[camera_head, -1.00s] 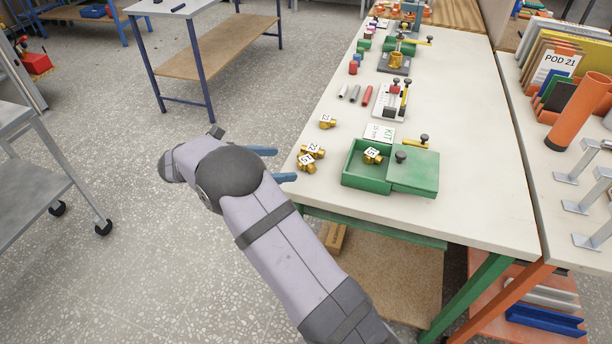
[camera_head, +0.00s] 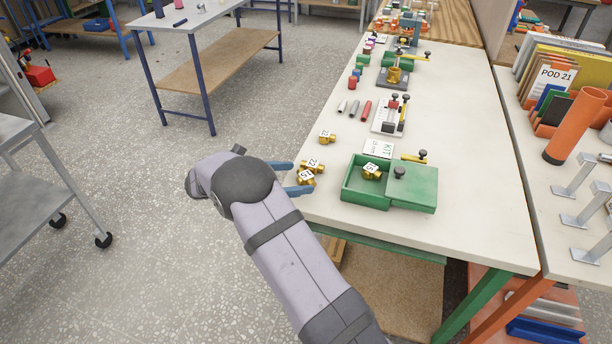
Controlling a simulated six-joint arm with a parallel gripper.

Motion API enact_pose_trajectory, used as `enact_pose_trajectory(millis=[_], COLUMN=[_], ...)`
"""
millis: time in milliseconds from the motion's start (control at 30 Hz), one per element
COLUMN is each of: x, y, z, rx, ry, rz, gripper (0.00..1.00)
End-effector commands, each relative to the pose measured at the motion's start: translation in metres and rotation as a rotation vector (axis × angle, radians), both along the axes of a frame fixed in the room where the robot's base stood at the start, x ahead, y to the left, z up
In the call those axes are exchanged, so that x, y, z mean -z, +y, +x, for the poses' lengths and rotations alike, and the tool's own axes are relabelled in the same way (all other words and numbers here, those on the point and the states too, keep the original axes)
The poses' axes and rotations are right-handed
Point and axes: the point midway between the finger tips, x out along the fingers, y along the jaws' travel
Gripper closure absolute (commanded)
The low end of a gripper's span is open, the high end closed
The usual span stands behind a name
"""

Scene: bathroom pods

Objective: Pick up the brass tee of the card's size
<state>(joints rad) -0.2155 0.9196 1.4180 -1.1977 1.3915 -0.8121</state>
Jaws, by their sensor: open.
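My gripper (camera_head: 301,177) is open at the table's left edge, its two blue fingers on either side of a pair of touching brass tees. The nearer brass tee (camera_head: 305,178) seems marked 15. The one behind it, another brass tee (camera_head: 314,164), is marked 22. I cannot tell whether the fingers touch either. A third brass tee (camera_head: 327,137), marked 22, lies apart farther back. A brass tee (camera_head: 371,171), seemingly marked 15, sits in the open left part of the green box (camera_head: 365,196). The white KIT card (camera_head: 379,149) stands behind the box; its small size print is too small to read surely.
The green box's lid (camera_head: 415,192) covers its right side, with a dark knob on top. Grey and red cylinders (camera_head: 354,108) and a white fixture (camera_head: 390,114) stand farther back. The worktop right of the box is clear.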

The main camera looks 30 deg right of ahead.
Motion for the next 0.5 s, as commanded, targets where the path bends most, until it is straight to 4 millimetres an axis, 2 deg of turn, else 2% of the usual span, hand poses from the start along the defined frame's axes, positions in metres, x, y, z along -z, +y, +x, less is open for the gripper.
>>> enact_pose_trajectory(millis=[200,433,467,500], x=[0.007,0.008,0.008,0.008], y=[-0.017,-0.017,-0.017,-0.017], z=[0.001,0.002,0.002,0.002], rx=[0.001,-0.001,-0.001,-0.001], ry=[0.001,0.001,0.001,0.000], rz=[0.000,0.000,0.000,0.000], gripper=[0.25,0.25,0.27,0.37])
